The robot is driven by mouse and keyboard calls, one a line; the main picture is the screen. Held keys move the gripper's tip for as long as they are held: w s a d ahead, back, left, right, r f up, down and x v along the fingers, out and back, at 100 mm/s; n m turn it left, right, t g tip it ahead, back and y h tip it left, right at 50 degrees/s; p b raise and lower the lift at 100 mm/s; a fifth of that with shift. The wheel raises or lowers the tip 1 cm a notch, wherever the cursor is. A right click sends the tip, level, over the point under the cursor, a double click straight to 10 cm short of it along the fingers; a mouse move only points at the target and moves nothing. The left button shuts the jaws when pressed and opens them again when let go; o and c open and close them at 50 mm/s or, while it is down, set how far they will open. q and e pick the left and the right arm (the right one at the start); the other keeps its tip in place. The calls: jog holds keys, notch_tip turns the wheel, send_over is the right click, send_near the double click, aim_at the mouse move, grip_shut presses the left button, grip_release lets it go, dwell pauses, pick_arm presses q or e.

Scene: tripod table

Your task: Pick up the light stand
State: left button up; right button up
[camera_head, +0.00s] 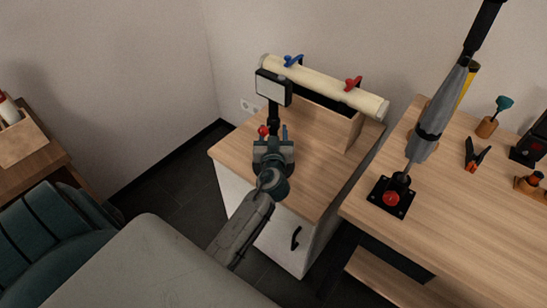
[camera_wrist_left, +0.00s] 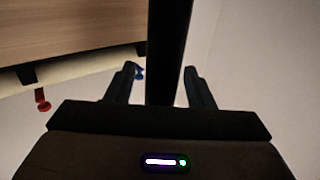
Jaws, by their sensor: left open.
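The light stand has a white rectangular panel (camera_head: 271,88) in a black frame on top of a black pole (camera_head: 273,118). It stands at the wooden cabinet in the middle of the head view. My left gripper (camera_head: 273,141) is at the pole, below the panel, and hides the stand's lower part and base. In the left wrist view the black pole (camera_wrist_left: 168,50) runs between the two fingers of the left gripper (camera_wrist_left: 162,88). The fingers are open, with a visible gap on each side of the pole. My right gripper is not in view.
A cream roll (camera_head: 325,87) with a blue clamp (camera_head: 293,61) and a red clamp (camera_head: 353,84) lies over a wooden box behind the stand. A workbench (camera_head: 440,215) at right holds a pole-like device on a black base (camera_head: 391,198). A teal chair (camera_head: 45,235) is at left.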

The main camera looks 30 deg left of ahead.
pick_arm(q)
grip_shut()
dwell(1.3)
